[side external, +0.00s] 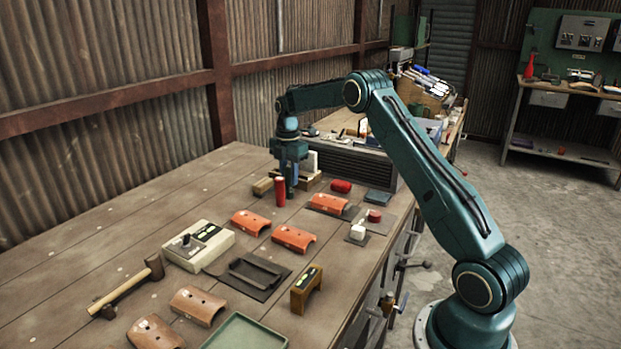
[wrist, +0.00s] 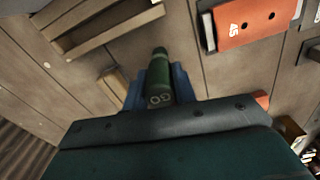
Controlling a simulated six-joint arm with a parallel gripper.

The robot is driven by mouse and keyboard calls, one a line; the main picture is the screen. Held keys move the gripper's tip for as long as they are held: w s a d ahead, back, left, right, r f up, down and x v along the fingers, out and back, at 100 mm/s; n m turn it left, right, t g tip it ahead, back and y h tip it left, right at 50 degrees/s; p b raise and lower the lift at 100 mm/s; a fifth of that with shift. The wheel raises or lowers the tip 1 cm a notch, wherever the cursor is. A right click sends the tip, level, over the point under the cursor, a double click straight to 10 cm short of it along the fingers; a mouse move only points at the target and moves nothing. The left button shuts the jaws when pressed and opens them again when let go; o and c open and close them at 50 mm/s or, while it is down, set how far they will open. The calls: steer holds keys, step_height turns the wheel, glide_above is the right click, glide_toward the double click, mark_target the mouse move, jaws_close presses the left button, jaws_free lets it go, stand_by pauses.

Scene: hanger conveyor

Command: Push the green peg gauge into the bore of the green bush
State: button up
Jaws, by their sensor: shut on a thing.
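The green peg gauge (wrist: 159,72) is between the blue fingers of my gripper (wrist: 160,88) in the wrist view, with "GO" marked on its near end. My gripper is shut on it, and its far end points away from the wrist. In the side view my gripper (side external: 290,177) points down over the bench at the back, right beside an upright red cylinder (side external: 280,193). The peg is hard to pick out from the dark fingers there. I cannot make out the green bush or its bore in either view.
Several orange curved shells (side external: 293,238) lie on the bench. A control box (side external: 198,245), a hammer (side external: 127,287), a brown bridge block (side external: 306,289) and a green tray (side external: 245,333) are nearer the front. A wooden frame (wrist: 95,30) is close to the peg. The bench's left side is mostly clear.

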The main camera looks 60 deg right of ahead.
steer(key=shift+f, duration=0.8)
steer(key=o, duration=0.8)
steer(key=shift+c, duration=0.2)
steer(key=shift+o, duration=0.2)
steer(key=o, duration=0.5)
steer(key=shift+r, duration=0.2)
steer(key=shift+r, duration=2.8)
steer(key=shift+a+r, duration=0.1)
